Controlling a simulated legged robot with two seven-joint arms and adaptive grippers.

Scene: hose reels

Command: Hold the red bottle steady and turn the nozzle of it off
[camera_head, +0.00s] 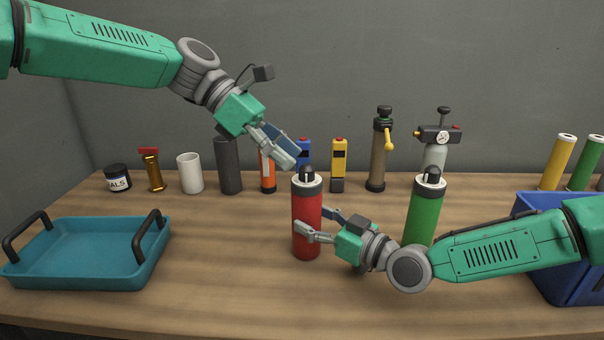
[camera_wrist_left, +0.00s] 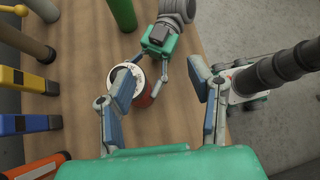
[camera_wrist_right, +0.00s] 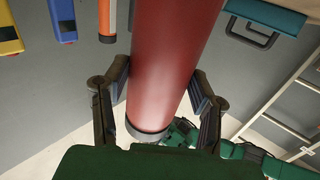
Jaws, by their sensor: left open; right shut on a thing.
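The red bottle (camera_head: 307,222) stands upright on the table, with a grey collar and a dark nozzle (camera_head: 307,173) on top. My right gripper (camera_head: 313,224) is shut around its body from the right. The right wrist view shows the red body (camera_wrist_right: 170,60) between both fingers. My left gripper (camera_head: 284,150) is open and empty, just above and left of the nozzle, tilted down toward it. In the left wrist view, the red bottle (camera_wrist_left: 146,98) is partly hidden behind the left-hand finger. Whether the nozzle is on or off cannot be told.
A green bottle (camera_head: 423,210) stands to the right, partly behind my right arm. A teal tray (camera_head: 75,278) lies at left and a blue bin (camera_head: 560,285) at right. Several containers and tools line the back, including a yellow one (camera_head: 338,158). The table's front middle is clear.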

